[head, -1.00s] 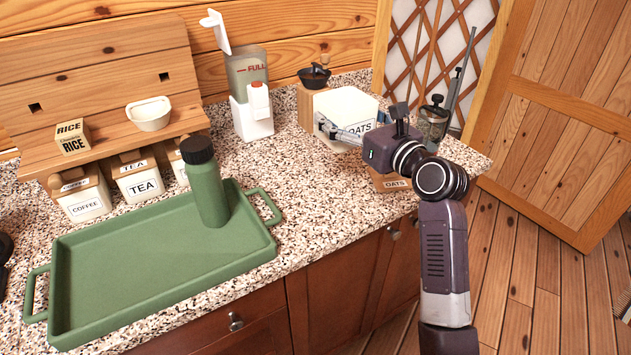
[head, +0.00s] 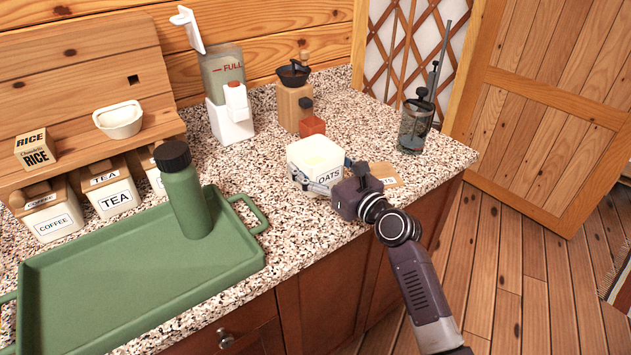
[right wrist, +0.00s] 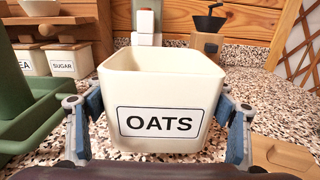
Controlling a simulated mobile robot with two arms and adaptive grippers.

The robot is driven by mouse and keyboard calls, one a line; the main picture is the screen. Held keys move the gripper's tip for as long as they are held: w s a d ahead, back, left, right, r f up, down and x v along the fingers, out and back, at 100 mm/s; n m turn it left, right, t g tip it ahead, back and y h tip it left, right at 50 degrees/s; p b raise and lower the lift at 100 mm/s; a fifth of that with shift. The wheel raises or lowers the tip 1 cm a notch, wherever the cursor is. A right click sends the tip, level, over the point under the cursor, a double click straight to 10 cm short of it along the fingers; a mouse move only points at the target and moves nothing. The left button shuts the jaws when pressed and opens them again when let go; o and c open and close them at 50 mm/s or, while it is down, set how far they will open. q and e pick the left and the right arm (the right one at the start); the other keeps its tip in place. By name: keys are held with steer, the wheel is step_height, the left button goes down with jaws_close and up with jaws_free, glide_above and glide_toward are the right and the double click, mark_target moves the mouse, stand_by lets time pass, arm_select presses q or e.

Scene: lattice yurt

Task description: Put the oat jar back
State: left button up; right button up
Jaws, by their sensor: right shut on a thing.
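The oat jar (head: 312,158) is a cream, square, open-topped jar marked OATS. It stands upright at the right part of the granite counter, on it or just above it; I cannot tell which. My right gripper (head: 325,181) is shut on it, with one blue-padded finger on each side. In the right wrist view the jar (right wrist: 160,92) fills the middle, label facing me. A flat wooden lid (head: 385,174) with an OATS label lies on the counter just right of the gripper, partly hidden by it. My left gripper is not in view.
A wooden shelf (head: 75,160) at left has coffee (head: 52,222) and tea (head: 113,190) jars under it. A green tray (head: 130,285) holds a dark-capped bottle (head: 185,195). A dispenser (head: 229,115), grinder (head: 293,108) and French press (head: 414,128) stand behind.

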steer(key=shift+f, duration=0.15)
step_height(320, 180, down, 4)
steer(key=shift+r+b, duration=0.25)
steer(key=shift+b, duration=0.5)
steer(key=shift+f, duration=0.35)
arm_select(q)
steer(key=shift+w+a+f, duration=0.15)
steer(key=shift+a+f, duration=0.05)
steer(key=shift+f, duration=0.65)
arm_select(e)
steer(key=o, duration=1.7)
steer(key=shift+f, duration=0.15)
